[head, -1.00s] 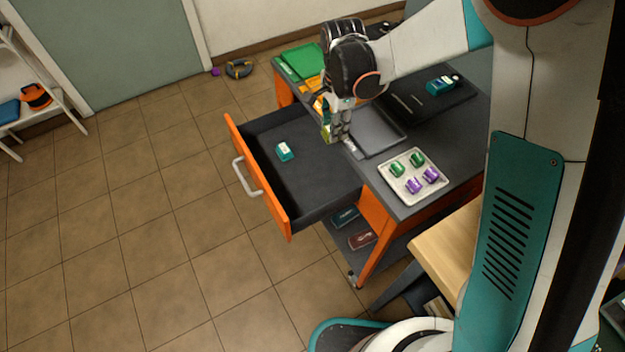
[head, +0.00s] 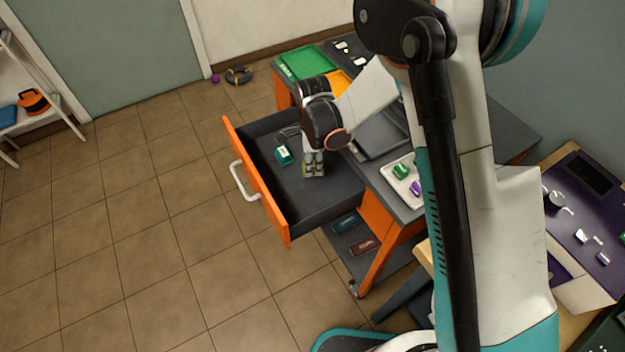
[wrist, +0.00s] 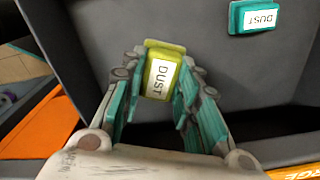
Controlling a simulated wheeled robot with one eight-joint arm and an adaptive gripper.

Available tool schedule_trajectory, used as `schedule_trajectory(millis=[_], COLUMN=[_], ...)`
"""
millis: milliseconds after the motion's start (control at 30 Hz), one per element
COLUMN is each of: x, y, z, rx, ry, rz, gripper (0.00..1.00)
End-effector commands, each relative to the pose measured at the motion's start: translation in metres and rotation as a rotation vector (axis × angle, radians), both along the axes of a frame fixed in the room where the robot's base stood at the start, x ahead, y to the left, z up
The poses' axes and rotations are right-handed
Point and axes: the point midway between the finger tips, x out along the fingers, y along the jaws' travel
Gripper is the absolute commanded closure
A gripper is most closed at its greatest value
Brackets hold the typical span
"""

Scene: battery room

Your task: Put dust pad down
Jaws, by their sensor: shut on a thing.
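The dust pad (wrist: 161,75) is a small yellow-green block with a white label reading DUST. My gripper (wrist: 155,92) is shut on it in the wrist view, with teal fingers on both sides. In the head view my gripper (head: 314,165) points down inside the open drawer (head: 330,201); the pad there is small and mostly hidden by the fingers. Whether the pad touches the drawer floor I cannot tell. A teal block (wrist: 254,16), also labelled DUST, lies in the drawer; it shows in the head view (head: 284,155) to the left of my gripper.
The drawer's orange front (head: 256,180) has a white handle. On the desk are a green tray (head: 304,62) and a pale tray (head: 412,197) with green and purple pieces. The drawer floor around the teal block is mostly clear.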

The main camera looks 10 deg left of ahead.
Motion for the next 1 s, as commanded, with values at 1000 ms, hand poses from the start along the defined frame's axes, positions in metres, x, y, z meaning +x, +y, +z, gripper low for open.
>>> schedule_trajectory(millis=[1000], x=[0.0], y=[0.0], z=[-0.076], rx=[0.0], ry=[0.0], rz=[0.0], gripper=[0.9])
